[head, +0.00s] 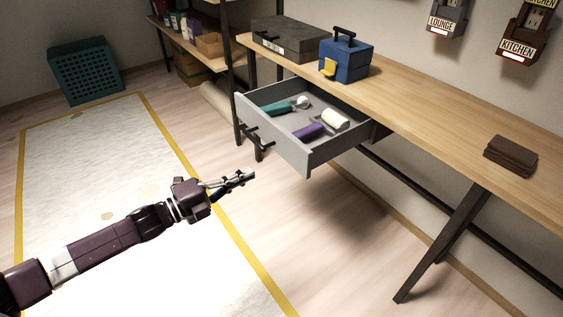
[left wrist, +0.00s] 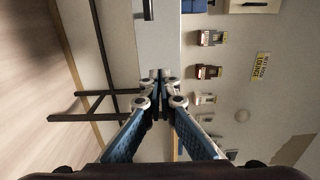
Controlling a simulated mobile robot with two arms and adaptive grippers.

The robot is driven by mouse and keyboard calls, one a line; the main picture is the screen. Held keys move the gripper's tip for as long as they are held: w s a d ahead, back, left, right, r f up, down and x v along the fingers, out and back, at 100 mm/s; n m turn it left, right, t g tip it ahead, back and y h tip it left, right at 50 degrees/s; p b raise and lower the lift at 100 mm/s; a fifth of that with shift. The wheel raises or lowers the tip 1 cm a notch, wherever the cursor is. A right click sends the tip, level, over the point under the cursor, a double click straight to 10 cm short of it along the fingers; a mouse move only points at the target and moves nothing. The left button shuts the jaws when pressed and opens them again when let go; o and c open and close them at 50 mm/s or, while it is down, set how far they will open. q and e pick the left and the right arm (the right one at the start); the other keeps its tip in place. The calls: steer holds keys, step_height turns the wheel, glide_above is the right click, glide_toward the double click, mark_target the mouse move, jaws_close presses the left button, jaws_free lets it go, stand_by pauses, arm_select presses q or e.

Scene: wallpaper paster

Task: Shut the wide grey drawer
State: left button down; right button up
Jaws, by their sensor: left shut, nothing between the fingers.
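The wide grey drawer (head: 275,144) is pulled out from under the wooden worktable, with dark handles on its front. Inside lie a teal-handled tool (head: 277,108), a purple item (head: 308,131) and a white roll (head: 335,119). My left gripper (head: 250,175) is shut and empty, in front of the drawer and apart from it in the head view. In the left wrist view, the shut fingertips (left wrist: 159,76) overlap the end of the grey drawer front (left wrist: 160,42), and a dark handle shows at the top. I cannot tell touching there. My right gripper is out of view.
The worktable (head: 420,120) carries a dark grey case (head: 290,40), a blue toolbox (head: 345,62) and a brown stack (head: 510,156). Its dark leg (head: 440,245) slants at the right. A teal crate (head: 85,72) stands far left. The floor before the drawer is clear.

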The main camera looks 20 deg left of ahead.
mark_target(291, 153)
arm_select(q)
steer(key=b+x, duration=0.1)
steer(key=x, duration=0.9)
steer(key=shift+w+d, duration=0.25)
steer(key=shift+w, duration=0.1)
steer(key=shift+w+d, duration=0.4)
steer(key=shift+w, duration=0.2)
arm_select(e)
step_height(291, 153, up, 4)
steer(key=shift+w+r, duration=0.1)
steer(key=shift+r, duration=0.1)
arm_select(q)
steer(key=shift+d, duration=0.1)
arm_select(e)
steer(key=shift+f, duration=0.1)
